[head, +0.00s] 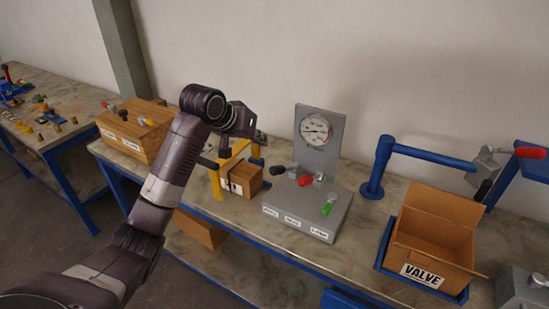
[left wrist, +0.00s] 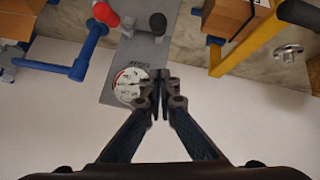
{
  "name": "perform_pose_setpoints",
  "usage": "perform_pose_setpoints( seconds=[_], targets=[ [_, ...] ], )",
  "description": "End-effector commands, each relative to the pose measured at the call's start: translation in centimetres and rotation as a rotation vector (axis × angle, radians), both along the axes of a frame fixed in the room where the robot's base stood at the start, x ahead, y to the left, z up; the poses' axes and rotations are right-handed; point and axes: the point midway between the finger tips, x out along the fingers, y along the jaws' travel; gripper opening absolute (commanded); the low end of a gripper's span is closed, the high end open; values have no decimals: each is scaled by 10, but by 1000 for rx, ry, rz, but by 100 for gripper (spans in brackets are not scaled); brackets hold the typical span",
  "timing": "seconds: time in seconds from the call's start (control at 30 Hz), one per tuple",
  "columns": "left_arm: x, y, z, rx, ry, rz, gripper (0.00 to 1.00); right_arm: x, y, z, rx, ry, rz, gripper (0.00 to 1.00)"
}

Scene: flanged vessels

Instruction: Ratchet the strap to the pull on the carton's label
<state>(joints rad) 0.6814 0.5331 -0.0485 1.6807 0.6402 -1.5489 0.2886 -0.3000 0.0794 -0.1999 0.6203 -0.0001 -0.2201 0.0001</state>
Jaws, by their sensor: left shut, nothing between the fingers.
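My left gripper (head: 262,137) is above the bench, over a small brown carton (head: 246,184) and in front of the wall. In the left wrist view its fingers (left wrist: 160,82) are together and empty, with the gauge behind them. The carton sits by a yellow frame (head: 216,182), and a white label with dark marks shows partly on its front. In the left wrist view the carton (left wrist: 232,16) and the yellow bar (left wrist: 250,48) lie at the top, apart from the fingers. A black grip (left wrist: 300,12) is beside the bar. The strap and the label's writing are too small to make out.
Further right are a blue pipe (head: 430,156) and an open VALVE box (head: 431,240). A wooden crate (head: 133,138) stands at the left end of the bench.

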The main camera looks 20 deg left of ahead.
Motion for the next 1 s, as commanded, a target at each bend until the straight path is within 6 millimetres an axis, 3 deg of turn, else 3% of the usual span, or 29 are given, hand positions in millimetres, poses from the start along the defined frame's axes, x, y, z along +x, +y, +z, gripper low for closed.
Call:
perform_pose_setpoints(
  seconds=[0.13,0.53,1.0],
  targets=[
    [1,2,9,-6,-7,2,0,0,0,0,0,0,0,0],
    [6,1,4,-7,-4,1,0,0,0,4,0,0,0,0],
    [62,-9,-52,-7,-4,2,0,0,0,35,0,1,0,0]
  ],
)
